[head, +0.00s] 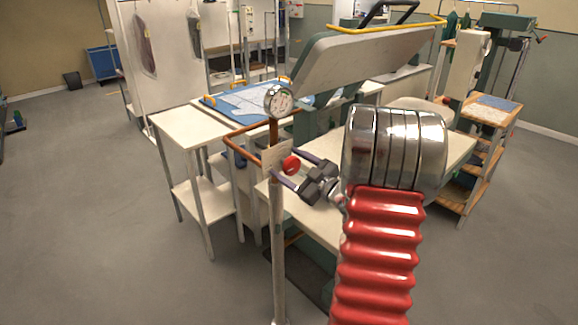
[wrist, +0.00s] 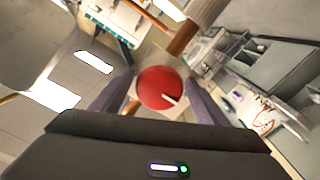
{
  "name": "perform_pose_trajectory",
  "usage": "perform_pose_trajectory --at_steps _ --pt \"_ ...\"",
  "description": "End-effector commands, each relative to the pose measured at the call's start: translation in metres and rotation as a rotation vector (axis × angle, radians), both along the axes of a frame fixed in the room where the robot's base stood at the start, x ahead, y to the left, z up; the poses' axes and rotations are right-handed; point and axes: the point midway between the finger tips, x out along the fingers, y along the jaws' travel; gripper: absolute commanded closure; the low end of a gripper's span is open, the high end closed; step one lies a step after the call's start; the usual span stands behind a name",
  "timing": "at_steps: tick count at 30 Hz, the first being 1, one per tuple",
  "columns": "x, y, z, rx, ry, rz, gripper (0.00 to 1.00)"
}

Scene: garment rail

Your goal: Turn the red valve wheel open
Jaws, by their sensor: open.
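The red valve wheel (head: 291,165) is a small round disc on an upright pipe stand (head: 278,230), in front of a pale plate. In the wrist view the wheel (wrist: 159,88) shows face-on with a short white mark at its lower right. My gripper (head: 279,170) is at the wheel, its dark fingers spread to either side. In the wrist view my gripper (wrist: 160,95) is open, one finger left and one right of the wheel. I cannot tell whether the fingers touch it.
A round pressure gauge (head: 279,100) tops the stand, and a copper pipe (head: 245,133) runs off left. A white table (head: 186,130) stands behind on the left. A large pressing machine (head: 372,60) stands behind. The floor (head: 90,210) at left is clear.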

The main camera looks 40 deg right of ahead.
Motion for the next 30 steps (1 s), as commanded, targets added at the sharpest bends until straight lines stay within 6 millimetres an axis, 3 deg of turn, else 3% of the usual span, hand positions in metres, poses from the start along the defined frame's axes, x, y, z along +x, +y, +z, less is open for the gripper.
perform_pose_trajectory --at_steps 11,30 --pt "-0.013 -0.002 0.0 0.0 0.001 -0.003 0.32" --pt "-0.114 -0.004 -0.001 0.0 0.0 -0.004 0.32"
